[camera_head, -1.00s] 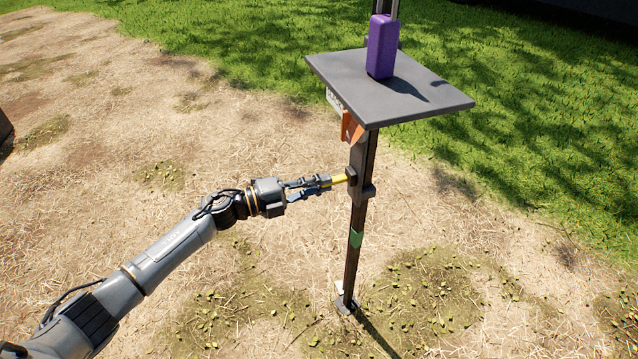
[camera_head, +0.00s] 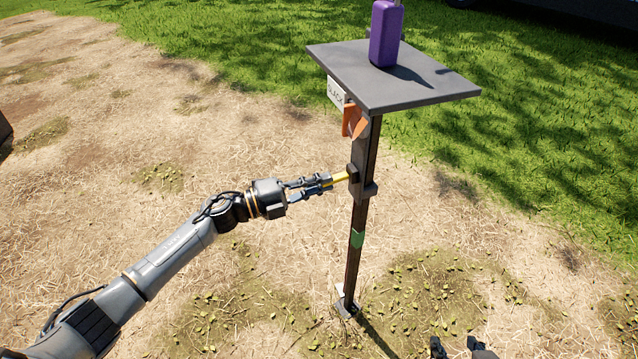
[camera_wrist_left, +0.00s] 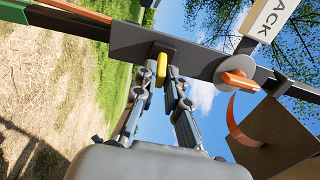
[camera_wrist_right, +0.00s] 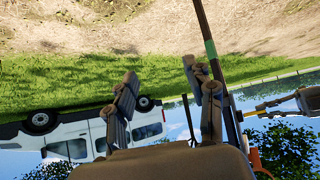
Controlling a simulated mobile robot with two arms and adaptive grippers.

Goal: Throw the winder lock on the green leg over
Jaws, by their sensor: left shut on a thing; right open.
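The winder lock is a short yellow lever (camera_head: 341,177) on a dark block on the upright leg (camera_head: 354,272), which carries a green band (camera_head: 357,239) lower down. My left gripper (camera_head: 328,182) is shut on the lever from the left. The left wrist view shows the yellow lever (camera_wrist_left: 161,68) between the fingertips (camera_wrist_left: 165,80), sticking out from the dark bracket. My right gripper (camera_head: 462,347) is at the bottom edge of the head view, low and to the right of the leg. In the right wrist view it is open and empty (camera_wrist_right: 160,75), with the green-banded leg (camera_wrist_right: 210,48) beside it.
A grey table plate (camera_head: 390,88) tops the leg, with a purple block (camera_head: 385,35) on it. Dry ground around the leg is clear. A white vehicle (camera_wrist_right: 90,138) shows in the right wrist view.

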